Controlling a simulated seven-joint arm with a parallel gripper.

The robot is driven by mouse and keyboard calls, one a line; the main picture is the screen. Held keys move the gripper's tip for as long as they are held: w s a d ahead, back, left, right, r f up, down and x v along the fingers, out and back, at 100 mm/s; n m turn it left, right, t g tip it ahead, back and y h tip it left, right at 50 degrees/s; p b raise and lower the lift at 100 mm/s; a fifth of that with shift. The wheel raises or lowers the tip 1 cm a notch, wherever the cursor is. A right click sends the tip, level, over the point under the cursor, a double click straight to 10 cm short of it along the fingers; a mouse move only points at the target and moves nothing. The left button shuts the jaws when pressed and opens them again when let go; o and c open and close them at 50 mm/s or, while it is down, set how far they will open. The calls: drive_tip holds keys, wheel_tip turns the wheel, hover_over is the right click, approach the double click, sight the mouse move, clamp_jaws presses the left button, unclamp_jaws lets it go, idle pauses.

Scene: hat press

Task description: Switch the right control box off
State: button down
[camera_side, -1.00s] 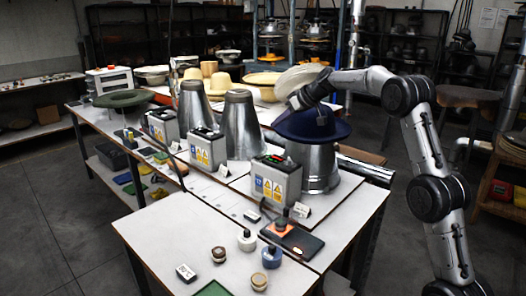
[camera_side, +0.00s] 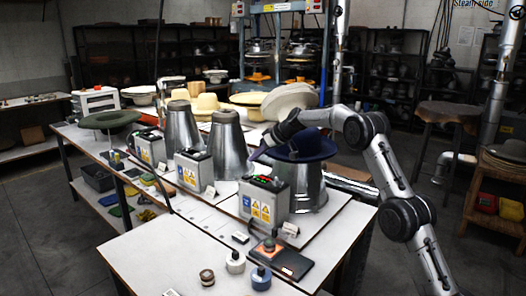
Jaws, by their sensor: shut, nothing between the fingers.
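The right control box (camera_side: 265,203) is a grey box with blue and yellow labels on its front. It stands on the table in front of the right metal cone (camera_side: 307,190). Small red and green parts (camera_side: 267,180) show on its top; the switch position is too small to tell. My gripper (camera_side: 257,156) is shut and empty. It points down and left, just above and behind the box's top in the picture, and appears apart from it. The blue hat (camera_side: 304,147) sits on the right cone, next to my gripper, and is partly hidden by my arm.
Two similar control boxes, the middle one (camera_side: 193,169) and the left one (camera_side: 150,148), stand further left by bare metal cones (camera_side: 226,145). A dark tray (camera_side: 283,262) and small jars (camera_side: 235,262) lie in front. The front left tabletop (camera_side: 150,255) is clear.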

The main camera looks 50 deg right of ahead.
sight(248, 177)
drive_tip(key=f, duration=0.1)
drive_tip(key=w+f, duration=0.1)
drive_tip(key=f, duration=0.2)
drive_tip(key=shift+w+a+f, duration=0.35)
drive_tip(key=shift+w+a, duration=0.05)
drive_tip(key=shift+f, duration=0.5)
drive_tip(key=shift+a, duration=0.1)
